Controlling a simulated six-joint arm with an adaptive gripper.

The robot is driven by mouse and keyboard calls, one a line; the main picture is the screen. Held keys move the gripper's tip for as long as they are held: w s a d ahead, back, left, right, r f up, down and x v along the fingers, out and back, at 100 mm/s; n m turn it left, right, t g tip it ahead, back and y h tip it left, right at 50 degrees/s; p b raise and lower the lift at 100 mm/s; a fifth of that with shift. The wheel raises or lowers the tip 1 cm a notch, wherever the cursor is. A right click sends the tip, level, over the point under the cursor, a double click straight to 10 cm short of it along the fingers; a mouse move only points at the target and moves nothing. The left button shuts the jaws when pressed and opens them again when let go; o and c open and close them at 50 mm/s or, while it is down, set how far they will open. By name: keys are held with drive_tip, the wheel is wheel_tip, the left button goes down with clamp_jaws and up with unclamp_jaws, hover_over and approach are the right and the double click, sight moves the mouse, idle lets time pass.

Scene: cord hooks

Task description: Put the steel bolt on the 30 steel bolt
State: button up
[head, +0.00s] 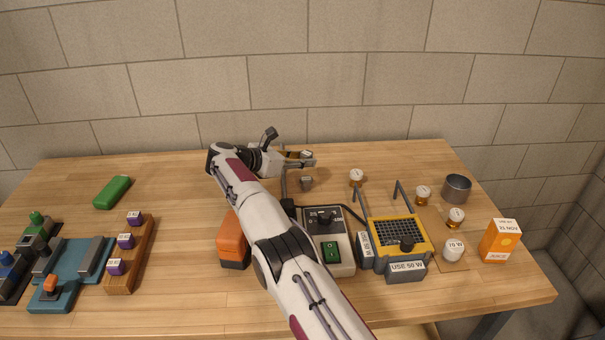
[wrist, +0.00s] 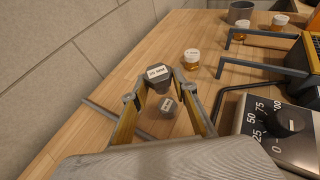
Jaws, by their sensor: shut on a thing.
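My gripper (head: 303,158) is over the back middle of the table, its fingers reaching right. In the wrist view its fingers are closed on a dark grey steel bolt (wrist: 157,73) with a small white label on its head. A second, smaller-looking grey bolt (wrist: 167,104), also with a white label, shows between the fingers, lower down. In the head view this second bolt (head: 306,184) stands on the table just below my gripper, apart from it. The label numbers are too small to read, so I cannot tell which bolt is the 30.
A grey control box (head: 329,240) with a dial and green switch stands in front. Right of it is a yellow soldering-style unit (head: 398,238) with upright grey hooks. An amber jar (head: 356,177) is right of the bolts. An orange block (head: 233,240) lies left of my arm.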

sight(302, 181)
drive_tip(key=shift+f, duration=0.55)
drive_tip(key=shift+f, duration=0.1)
drive_tip(key=shift+f, duration=1.9)
drive_tip(key=shift+f, duration=0.15)
drive_tip(key=o, duration=1.2)
drive_tip(key=shift+a+r, duration=0.1)
drive_tip(key=shift+r, duration=0.1)
drive_tip(key=shift+v, duration=5.9)
